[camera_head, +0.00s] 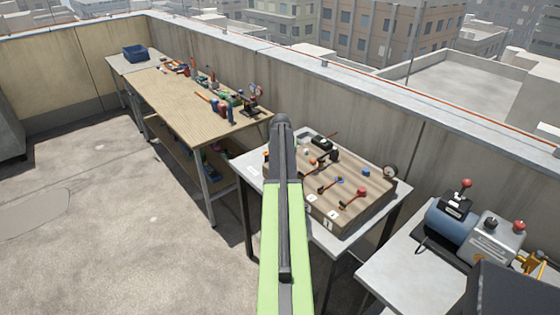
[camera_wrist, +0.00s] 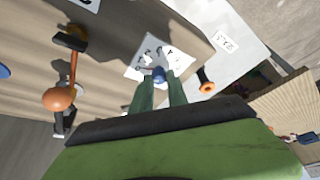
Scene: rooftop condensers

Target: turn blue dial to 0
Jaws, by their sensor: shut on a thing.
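The blue dial (camera_wrist: 158,73) sits on a white plate (camera_wrist: 150,57) with dark marks around it, on the wooden panel (camera_wrist: 115,25). My gripper (camera_wrist: 160,84) is shut on the dial, one green finger on each side. The marks are too small and tilted to read, and I cannot tell which one the dial points to. In the head view my arm covers this dial and my gripper.
An orange-knobbed lever (camera_wrist: 58,99) and an orange-ringed part (camera_wrist: 206,86) flank the dial. A long workbench (camera_head: 190,98) stands left, a pump table (camera_head: 400,268) right.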

